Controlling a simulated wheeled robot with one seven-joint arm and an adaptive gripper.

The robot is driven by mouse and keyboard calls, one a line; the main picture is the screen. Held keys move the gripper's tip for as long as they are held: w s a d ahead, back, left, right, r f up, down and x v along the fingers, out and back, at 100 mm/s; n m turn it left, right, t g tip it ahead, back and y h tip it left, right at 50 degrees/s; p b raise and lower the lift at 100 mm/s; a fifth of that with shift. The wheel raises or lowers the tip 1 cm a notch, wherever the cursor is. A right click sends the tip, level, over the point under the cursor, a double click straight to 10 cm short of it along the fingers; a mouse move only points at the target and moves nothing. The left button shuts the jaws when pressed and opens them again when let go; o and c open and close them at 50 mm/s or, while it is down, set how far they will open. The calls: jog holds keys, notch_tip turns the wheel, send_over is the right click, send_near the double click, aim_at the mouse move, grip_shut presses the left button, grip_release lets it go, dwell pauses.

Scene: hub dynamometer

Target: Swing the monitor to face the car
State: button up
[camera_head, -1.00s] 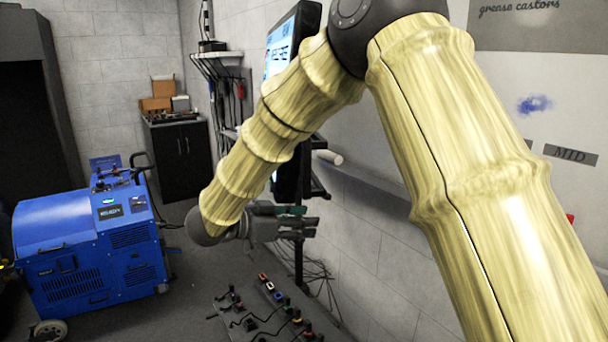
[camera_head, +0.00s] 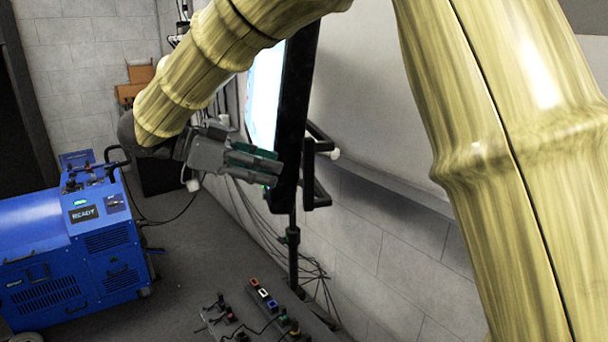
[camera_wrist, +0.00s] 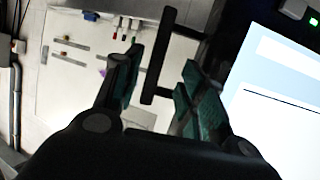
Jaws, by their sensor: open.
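The monitor (camera_head: 296,105) stands on a thin dark stand, seen nearly edge-on in the head view, its lit screen facing left. In the wrist view its bright screen (camera_wrist: 285,120) fills the right side. A black bar-shaped handle (camera_head: 321,180) sticks out behind it; in the wrist view the handle (camera_wrist: 158,55) appears between my fingers, farther off. My gripper (camera_head: 262,166) is open and empty at the monitor's lower screen side; contact cannot be told. In the wrist view my gripper (camera_wrist: 160,88) has its fingers apart. No car is in view.
A blue machine (camera_head: 85,245) with a READY display stands at the left. Cables and a board with several colored connectors (camera_head: 265,300) lie on the floor below. The wall (camera_head: 375,225) is close behind the monitor. Open floor (camera_head: 185,265) lies between machine and stand.

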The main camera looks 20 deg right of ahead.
aim_at(303, 178)
jog(key=p+x, duration=0.1)
jog(key=x, duration=0.8)
jog(key=shift+s+d+f+p, duration=0.15)
jog(key=shift+s+d+p, duration=0.05)
jog(key=shift+d+p, duration=0.2)
jog(key=shift+a, duration=0.1)
grip_shut()
